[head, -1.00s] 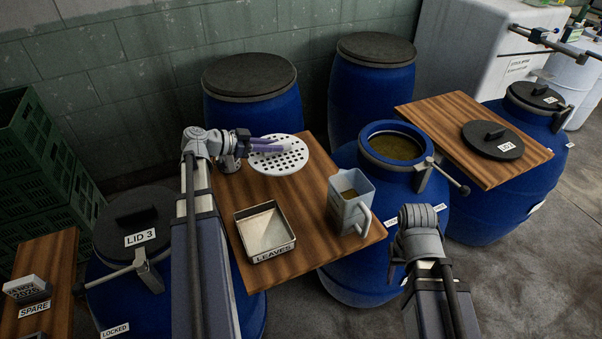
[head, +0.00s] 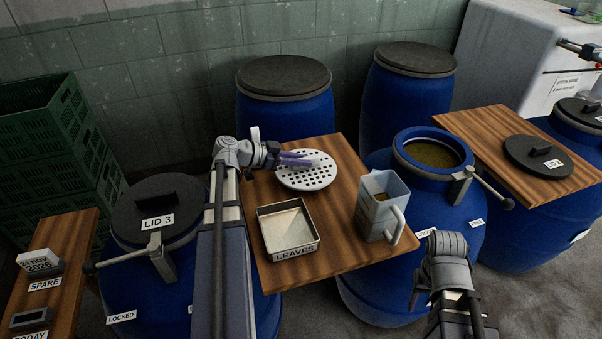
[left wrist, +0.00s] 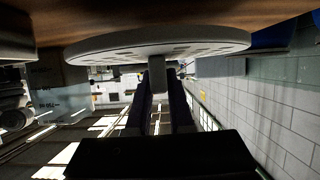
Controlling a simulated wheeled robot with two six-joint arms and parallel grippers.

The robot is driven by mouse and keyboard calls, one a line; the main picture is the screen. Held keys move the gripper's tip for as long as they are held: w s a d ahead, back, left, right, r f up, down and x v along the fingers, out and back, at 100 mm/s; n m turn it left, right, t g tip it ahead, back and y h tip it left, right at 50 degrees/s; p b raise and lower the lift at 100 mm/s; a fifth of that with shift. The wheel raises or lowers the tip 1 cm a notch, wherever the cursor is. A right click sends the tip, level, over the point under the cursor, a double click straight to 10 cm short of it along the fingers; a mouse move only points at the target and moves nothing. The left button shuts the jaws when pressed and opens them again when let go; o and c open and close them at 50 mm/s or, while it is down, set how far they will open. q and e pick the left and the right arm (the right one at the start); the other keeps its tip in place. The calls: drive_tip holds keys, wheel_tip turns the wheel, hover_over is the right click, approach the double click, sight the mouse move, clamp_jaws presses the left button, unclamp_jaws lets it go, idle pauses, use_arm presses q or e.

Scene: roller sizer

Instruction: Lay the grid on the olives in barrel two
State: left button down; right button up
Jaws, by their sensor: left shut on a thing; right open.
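The grid (head: 312,178) is a round white perforated disc at the back of the wooden board between the barrels. My left gripper (head: 300,158) is shut on the grid's grip. In the left wrist view the grid (left wrist: 160,42) shows edge-on, its grip between my fingers; I cannot tell whether it touches the wood. Barrel two (head: 412,190) is blue and open, right of the board, with olives (head: 432,154) inside as a brownish-green surface. My right gripper (head: 425,290) is in front of that barrel, open, its fingers mostly hidden by the wrist.
The board (head: 345,268) also bears a LEAVES tray (head: 287,228) and a grey jug (head: 382,205). The jug stands between grid and open barrel. A clamp (head: 465,185) sticks out from the barrel's rim. Lid 2 (head: 538,155) lies on the right board. Lid 3 (head: 157,208) covers the left barrel.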

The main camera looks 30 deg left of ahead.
sight(301, 168)
use_arm(q)
wheel_tip(301, 168, down, 4)
drive_tip(key=b, duration=0.3)
drive_tip(key=shift+r, duration=0.25)
drive_tip(key=c, duration=0.8)
unclamp_jaws()
drive_tip(key=shift+r, duration=0.1)
drive_tip(key=p+v, duration=0.4)
drive_tip(key=v, duration=0.6)
drive_tip(key=shift+s+a+r, duration=0.1)
drive_tip(key=shift+a+r, duration=0.05)
drive_tip(key=shift+r, duration=0.05)
drive_tip(key=shift+o, duration=0.2)
drive_tip(key=shift+s+a+r, duration=0.2)
drive_tip(key=shift+s+a, duration=0.25)
drive_tip(key=shift+s, duration=0.15)
